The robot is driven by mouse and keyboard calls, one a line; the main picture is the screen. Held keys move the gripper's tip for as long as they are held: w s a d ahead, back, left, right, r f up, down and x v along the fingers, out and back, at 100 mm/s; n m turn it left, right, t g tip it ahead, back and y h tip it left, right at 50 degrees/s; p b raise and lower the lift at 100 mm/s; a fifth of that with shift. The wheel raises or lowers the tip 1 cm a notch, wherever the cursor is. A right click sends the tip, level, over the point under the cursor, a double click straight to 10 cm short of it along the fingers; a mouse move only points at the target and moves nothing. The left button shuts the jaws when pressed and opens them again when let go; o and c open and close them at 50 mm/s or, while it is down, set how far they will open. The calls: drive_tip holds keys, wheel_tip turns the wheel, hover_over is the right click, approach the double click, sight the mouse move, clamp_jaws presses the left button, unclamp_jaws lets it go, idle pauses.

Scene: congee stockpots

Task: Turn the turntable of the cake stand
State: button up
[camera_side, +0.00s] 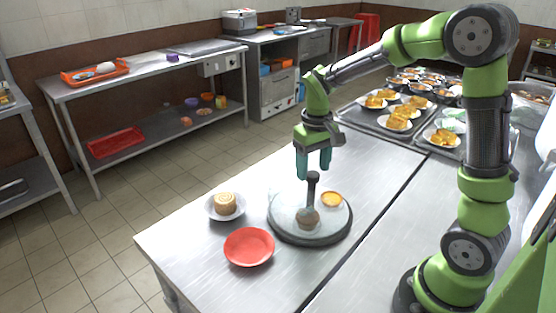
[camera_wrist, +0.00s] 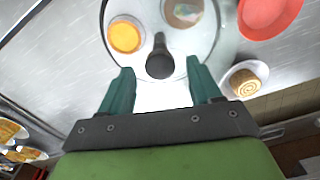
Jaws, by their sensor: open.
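The cake stand (camera_side: 288,226) stands on the steel table, with a round pale turntable on a dark base. A dark upright knob or handle (camera_side: 312,188) rises from it, and it also shows in the wrist view (camera_wrist: 160,58). A small yellow tart (camera_side: 331,199) and a brown item (camera_side: 308,219), which looks covered by a clear dome, sit on the turntable. My gripper (camera_side: 313,176) is open and empty, just above the handle. In the wrist view the two teal fingertips (camera_wrist: 160,75) lie on either side of the handle, apart from it.
Plates of yellow pastries (camera_side: 398,122) fill trays at the back right. The table's left front is clear.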

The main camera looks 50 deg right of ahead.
drive_tip(key=shift+f, duration=0.75)
clamp_jaws()
